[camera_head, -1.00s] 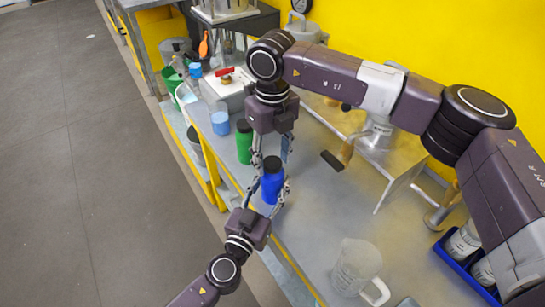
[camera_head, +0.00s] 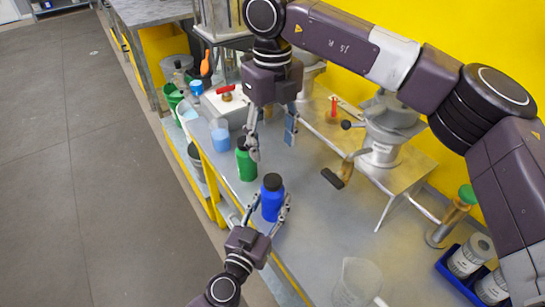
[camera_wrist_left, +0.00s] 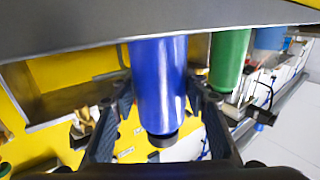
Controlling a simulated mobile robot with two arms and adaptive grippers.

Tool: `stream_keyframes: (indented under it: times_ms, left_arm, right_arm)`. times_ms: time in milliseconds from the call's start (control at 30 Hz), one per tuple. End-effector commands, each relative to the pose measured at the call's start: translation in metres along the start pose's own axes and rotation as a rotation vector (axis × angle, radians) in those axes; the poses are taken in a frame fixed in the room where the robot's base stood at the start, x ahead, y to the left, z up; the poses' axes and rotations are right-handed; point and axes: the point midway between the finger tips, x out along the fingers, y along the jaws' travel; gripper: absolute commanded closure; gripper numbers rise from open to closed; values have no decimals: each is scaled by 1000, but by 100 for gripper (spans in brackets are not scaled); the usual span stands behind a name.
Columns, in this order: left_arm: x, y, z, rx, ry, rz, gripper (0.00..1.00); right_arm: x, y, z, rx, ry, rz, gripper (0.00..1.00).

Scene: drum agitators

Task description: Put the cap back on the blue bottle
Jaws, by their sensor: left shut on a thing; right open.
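The blue bottle (camera_head: 272,205) stands upright on the bench with a black cap (camera_head: 272,181) on its top. In the left wrist view the picture is turned over, with the blue bottle (camera_wrist_left: 160,85) between the fingers and its black cap (camera_wrist_left: 163,140) at the lower end. My left gripper (camera_head: 266,212) is shut on the bottle's body. My right gripper (camera_head: 272,143) is open and empty, above and behind the bottle, clear of the cap. I cannot tell how tightly the cap sits.
A green bottle with a dark cap (camera_head: 246,162) stands just left of the blue one. A clear jug (camera_head: 357,283) is at the front, a blue crate (camera_head: 447,267) with jars at the right. A metal stand (camera_head: 425,160) lies behind. Bench right of the bottle is clear.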

Motion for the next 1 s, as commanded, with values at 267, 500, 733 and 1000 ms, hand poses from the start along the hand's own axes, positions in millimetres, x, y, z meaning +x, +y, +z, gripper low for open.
stream_keyframes:
  times_ms: [267,500,733,1000]
  left_arm:
    - [0,0,0,0,0,0,100]
    - [0,0,0,0,0,0,51]
    - [0,0,0,0,0,0,38]
    - [-8,0,1,1,-2,0,38]
  right_arm:
    - [-13,0,0,-1,1,1,46]
    - [-13,0,0,-1,1,1,46]
    - [-13,0,0,-1,1,0,46]
    - [-13,0,0,-1,1,0,46]
